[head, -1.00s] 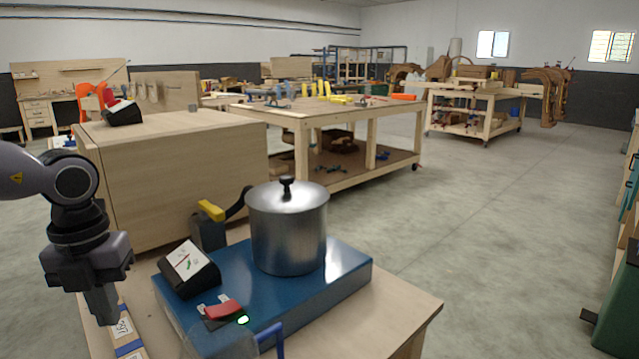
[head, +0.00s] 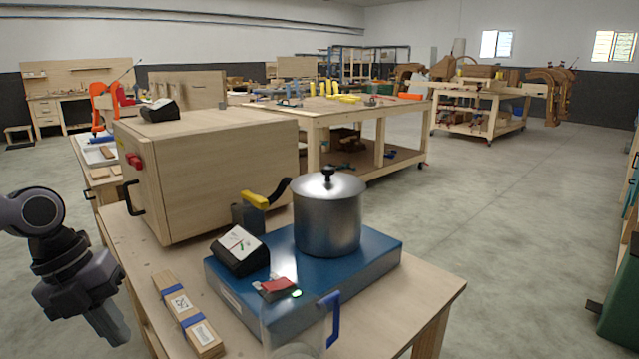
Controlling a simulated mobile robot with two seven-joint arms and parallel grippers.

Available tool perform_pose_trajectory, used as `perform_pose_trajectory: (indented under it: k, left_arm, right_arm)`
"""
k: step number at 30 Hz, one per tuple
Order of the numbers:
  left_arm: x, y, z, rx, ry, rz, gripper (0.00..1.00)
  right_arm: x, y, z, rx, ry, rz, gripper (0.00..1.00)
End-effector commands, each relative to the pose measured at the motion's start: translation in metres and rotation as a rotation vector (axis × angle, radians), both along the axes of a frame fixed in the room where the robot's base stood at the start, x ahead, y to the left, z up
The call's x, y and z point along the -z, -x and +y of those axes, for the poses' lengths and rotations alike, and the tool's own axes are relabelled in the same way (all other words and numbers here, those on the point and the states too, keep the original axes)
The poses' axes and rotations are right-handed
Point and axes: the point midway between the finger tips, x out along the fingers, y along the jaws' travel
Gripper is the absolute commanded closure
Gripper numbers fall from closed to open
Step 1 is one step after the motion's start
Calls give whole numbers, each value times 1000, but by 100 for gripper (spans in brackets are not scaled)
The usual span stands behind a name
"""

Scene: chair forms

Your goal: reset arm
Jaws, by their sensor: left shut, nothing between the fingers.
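My left gripper (head: 112,330) is at the lower left of the head view, pointing down, with its fingers together and nothing between them. It is apart from everything, left of the wooden table (head: 440,290). My right gripper is not in view. A lidded metal pot (head: 328,215) stands on a blue box (head: 375,252) on the table. The box has a red switch (head: 277,287) and a lit green lamp (head: 297,293). A dial gauge (head: 241,250) sits on its left part.
Labelled wood strips (head: 187,314) lie at the table's left front. A clear jug with a blue handle (head: 332,318) stands at the front. A large wooden box (head: 215,175) with a black handle is behind. Workbenches (head: 375,112) stand farther back; open floor lies right.

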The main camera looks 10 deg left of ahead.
Motion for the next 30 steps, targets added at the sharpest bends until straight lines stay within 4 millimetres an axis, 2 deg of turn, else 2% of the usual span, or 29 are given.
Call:
perform_pose_trajectory:
  k: [6, 15, 23, 30]
  left_arm:
    - [25, 3, -2, -173, 331, -81, 100]
    - [59, 5, 0, -518, 720, -216, 100]
    - [98, 14, 5, -894, 954, -293, 100]
    - [147, 35, -3, -1283, 1080, -288, 100]
  right_arm:
    - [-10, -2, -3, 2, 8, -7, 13]
    - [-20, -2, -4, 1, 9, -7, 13]
    - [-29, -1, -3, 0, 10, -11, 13]
    - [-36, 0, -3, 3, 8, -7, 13]
